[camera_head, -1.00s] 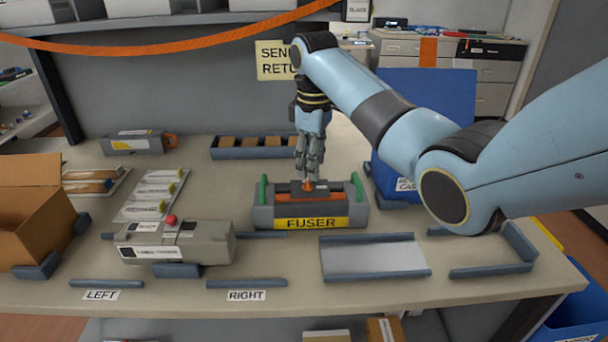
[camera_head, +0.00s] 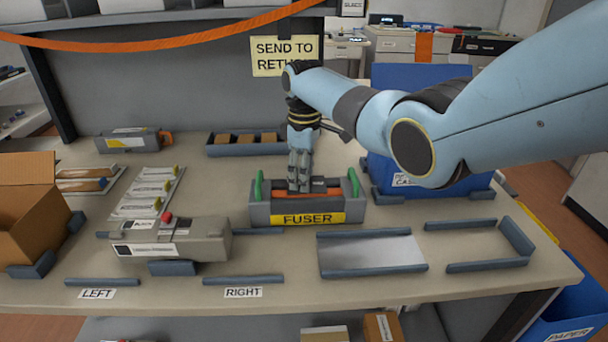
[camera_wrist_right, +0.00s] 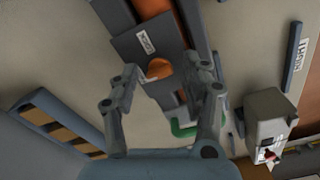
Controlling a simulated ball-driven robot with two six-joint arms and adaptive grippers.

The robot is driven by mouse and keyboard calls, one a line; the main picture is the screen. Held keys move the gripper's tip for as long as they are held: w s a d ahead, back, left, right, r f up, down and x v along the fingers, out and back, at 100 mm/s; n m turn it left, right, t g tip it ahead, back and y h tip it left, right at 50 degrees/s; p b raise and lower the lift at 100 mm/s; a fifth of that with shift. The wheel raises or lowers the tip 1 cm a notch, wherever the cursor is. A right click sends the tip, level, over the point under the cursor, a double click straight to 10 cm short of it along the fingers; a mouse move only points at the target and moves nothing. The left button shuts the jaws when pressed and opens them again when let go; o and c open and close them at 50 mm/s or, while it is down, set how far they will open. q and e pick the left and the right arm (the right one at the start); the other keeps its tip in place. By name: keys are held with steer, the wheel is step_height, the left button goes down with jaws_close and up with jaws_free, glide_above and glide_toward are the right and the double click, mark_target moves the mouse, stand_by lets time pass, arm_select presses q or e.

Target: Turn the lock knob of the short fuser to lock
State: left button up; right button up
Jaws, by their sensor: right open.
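The short fuser (camera_head: 262,215) is a grey unit with green handles at both ends and a yellow FUSER label, lying at the middle of the table. My right gripper (camera_head: 300,188) points down over its middle and hides the knob in the head view. In the right wrist view, the orange lock knob (camera_wrist_right: 159,68) sits on a dark plate with a small white label (camera_wrist_right: 145,40). The open right gripper (camera_wrist_right: 162,78) has its fingertips on either side of the knob; contact cannot be told. My left gripper is not in view.
A grey toner cartridge unit (camera_head: 190,243) with a red button lies front left of the fuser. A tray with brown blocks (camera_head: 245,149) stands behind it. A blue bin (camera_head: 440,100) stands to the right, and a flat rack (camera_head: 372,252) lies front right.

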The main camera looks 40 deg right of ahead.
steer(key=shift+c, duration=0.2)
jaws_close()
